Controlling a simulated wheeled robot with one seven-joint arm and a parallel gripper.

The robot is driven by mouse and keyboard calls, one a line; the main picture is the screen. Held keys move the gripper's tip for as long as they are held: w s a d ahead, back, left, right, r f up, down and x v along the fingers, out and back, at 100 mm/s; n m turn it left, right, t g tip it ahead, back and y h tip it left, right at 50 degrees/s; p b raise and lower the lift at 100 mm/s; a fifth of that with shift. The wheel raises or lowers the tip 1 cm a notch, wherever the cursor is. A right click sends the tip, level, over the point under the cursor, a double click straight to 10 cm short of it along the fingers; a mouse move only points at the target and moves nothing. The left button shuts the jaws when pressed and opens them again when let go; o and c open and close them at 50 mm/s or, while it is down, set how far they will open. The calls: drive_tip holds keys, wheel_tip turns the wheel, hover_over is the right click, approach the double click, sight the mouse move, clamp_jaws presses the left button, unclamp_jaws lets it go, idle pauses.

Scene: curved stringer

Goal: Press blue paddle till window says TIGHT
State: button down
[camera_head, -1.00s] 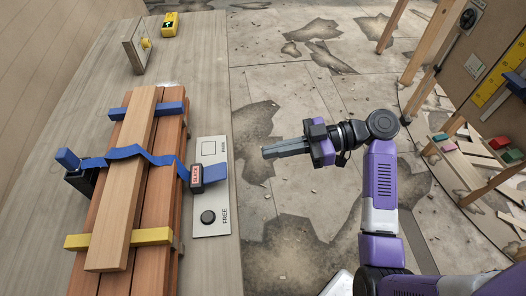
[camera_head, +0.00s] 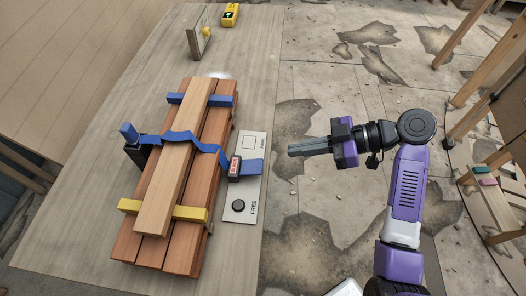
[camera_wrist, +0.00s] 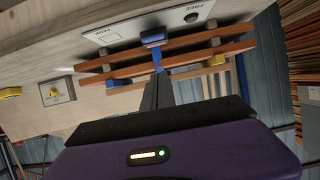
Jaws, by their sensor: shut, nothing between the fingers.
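A blue strap (camera_head: 180,136) runs over a stack of wooden boards (camera_head: 185,160) on the bench. At its left end a blue paddle-like block (camera_head: 129,132) stands up from a black holder (camera_head: 138,154). At its right end a dark buckle (camera_head: 240,177) has a small window (camera_head: 235,165) with red lettering that seems to read SLACK. A flat blue piece (camera_head: 253,167) sticks out right of the buckle over a pale plate. I cannot tell which blue part is the paddle. My gripper (camera_head: 291,150) is shut and empty, right of the plate and apart from it.
The pale plate (camera_head: 246,143) bears a black knob (camera_head: 238,206) marked FREE. A blue clamp bar (camera_head: 222,101) and a yellow one (camera_head: 192,213) cross the boards. A yellow box (camera_head: 230,14) and an upright panel (camera_head: 198,32) stand at the bench's far end. Cracked floor lies right of the bench.

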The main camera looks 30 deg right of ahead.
drive_tip(key=shift+w+a+r+g+h+p, duration=0.15)
drive_tip(key=shift+a+r+h+p, duration=0.1)
drive_tip(key=shift+r+p, duration=0.2)
drive_tip(key=shift+w+a+r+g+h+p, duration=0.15)
drive_tip(key=shift+r+h+p, duration=0.15)
drive_tip(key=shift+r, duration=0.2)
drive_tip(key=shift+f, duration=0.1)
drive_tip(key=p, duration=0.2)
hover_over(261, 167)
wheel_tip(261, 167, down, 5)
drive_tip(key=shift+r, duration=0.2)
drive_tip(key=f, duration=0.3)
drive_tip(key=shift+d+f, duration=0.35)
drive_tip(key=shift+s+f, duration=0.1)
drive_tip(key=shift+f, duration=0.15)
drive_tip(key=shift+d+f, duration=0.1)
